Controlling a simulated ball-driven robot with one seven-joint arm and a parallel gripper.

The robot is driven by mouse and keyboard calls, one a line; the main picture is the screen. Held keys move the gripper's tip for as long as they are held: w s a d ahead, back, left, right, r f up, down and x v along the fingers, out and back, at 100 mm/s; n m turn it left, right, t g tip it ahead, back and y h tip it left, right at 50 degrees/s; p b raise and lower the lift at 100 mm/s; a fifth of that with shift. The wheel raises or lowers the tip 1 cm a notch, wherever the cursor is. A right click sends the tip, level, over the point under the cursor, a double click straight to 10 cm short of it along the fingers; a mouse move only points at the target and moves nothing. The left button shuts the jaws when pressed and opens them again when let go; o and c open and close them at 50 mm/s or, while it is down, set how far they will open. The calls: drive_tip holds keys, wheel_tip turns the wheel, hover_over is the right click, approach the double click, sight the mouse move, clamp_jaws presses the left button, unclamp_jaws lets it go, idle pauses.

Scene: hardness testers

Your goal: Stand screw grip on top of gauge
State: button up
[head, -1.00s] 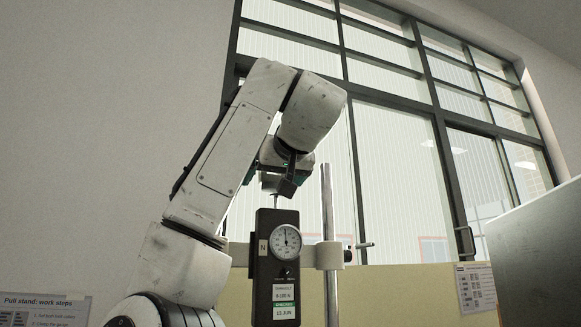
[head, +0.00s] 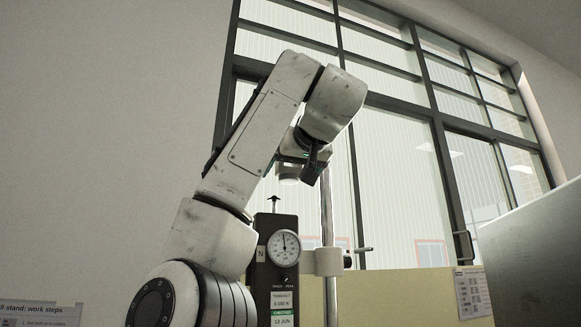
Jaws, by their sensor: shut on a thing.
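The gauge (head: 264,285) is a tall dark box with a round white dial and labels on its face. It is upright, fixed beside a vertical metal post. A short thin stem with a small dark cap sticks up from its top. My gripper (head: 312,172) is above and to the right of the gauge top, apart from it, tilted down in front of the window. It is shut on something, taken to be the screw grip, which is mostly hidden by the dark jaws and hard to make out. My arm reaches up on the left and bends over toward the gauge.
The vertical post (head: 329,220) with its clamp (head: 328,262) stands just right of the gauge, close to my gripper. A low cream panel (head: 400,297) is behind. A large grey metal surface (head: 535,260) fills the right. Air above the gauge is open.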

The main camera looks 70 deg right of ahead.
drive_tip(key=shift+r+p+x, duration=0.35)
drive_tip(key=shift+p+x, duration=0.3)
drive_tip(key=shift+x, duration=0.95)
drive_tip(key=shift+r+p+x, duration=0.3)
drive_tip(key=shift+p+x, duration=0.3)
drive_tip(key=shift+x, duration=0.95)
drive_tip(key=shift+r+p+x, duration=0.35)
drive_tip(key=shift+p+x, duration=0.3)
drive_tip(key=shift+x, duration=0.95)
drive_tip(key=shift+w+d+f+b, duration=0.15)
drive_tip(key=shift+d+f+b, duration=0.15)
drive_tip(key=shift+f, duration=0.2)
drive_tip(key=shift+a, duration=0.15)
drive_tip(key=o, duration=0.9)
drive_tip(key=shift+f, duration=0.1)
drive_tip(key=b+v, duration=0.3)
drive_tip(key=v, duration=0.8)
